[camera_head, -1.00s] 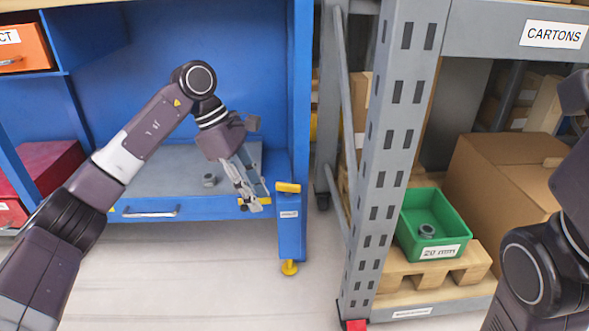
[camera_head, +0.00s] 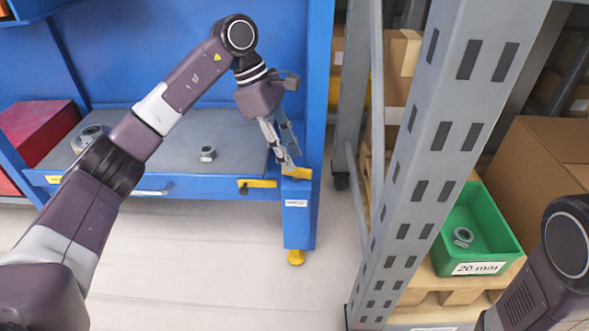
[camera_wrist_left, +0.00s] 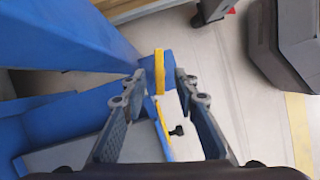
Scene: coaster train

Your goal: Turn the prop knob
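A yellow bar-shaped knob (camera_head: 300,172) sits on top of a blue box (camera_head: 298,215) at the front right corner of the blue bench. My left gripper (camera_head: 287,163) is just above and beside this knob, pointing down at it. In the left wrist view the gripper (camera_wrist_left: 162,80) is open, with a finger on each side of the yellow knob (camera_wrist_left: 159,70) and gaps on both sides. A yellow plate with a small black knob (camera_head: 243,187) is on the bench's front edge, left of the box. My right gripper is out of view; only its arm shows.
The grey bench top (camera_head: 178,150) holds a nut (camera_head: 207,153). A grey rack post (camera_head: 435,150) stands to the right. Beyond it a green bin (camera_head: 482,240) labelled 20 mm sits on a pallet. A red box (camera_head: 38,135) is at left. Floor in front is clear.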

